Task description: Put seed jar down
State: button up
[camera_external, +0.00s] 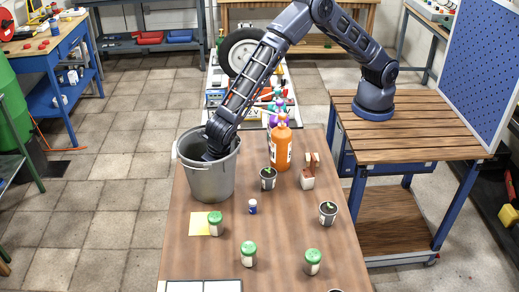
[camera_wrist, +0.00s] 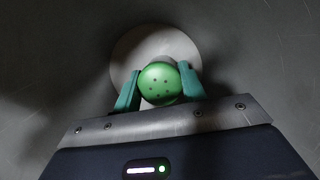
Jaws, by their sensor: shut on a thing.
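A jar with a green perforated lid (camera_wrist: 158,83), which looks like the seed jar, sits between the two teal fingers of my gripper (camera_wrist: 160,74) in the wrist view. The fingers are shut on it from both sides. Grey walls surround it, with a paler round patch behind it. In the external view, the end of my arm reaches down into a grey metal bucket (camera_external: 208,182) on the left of the wooden table (camera_external: 285,228). The bucket's wall hides my fingers and the held jar there. I cannot tell whether the jar touches the bucket's bottom.
Similar green-lidded jars stand on the table: one (camera_external: 216,228) by a yellow note (camera_external: 199,224), one at front middle (camera_external: 248,258), one at front right (camera_external: 312,267). An orange bottle (camera_external: 281,147), seedling pots (camera_external: 268,183) and a small blue can (camera_external: 253,208) stand right of the bucket.

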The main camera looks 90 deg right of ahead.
jog(key=o, duration=1.1)
jog(key=shift+c, duration=0.2)
jog(key=v, duration=1.2)
jog(key=shift+r, duration=0.15)
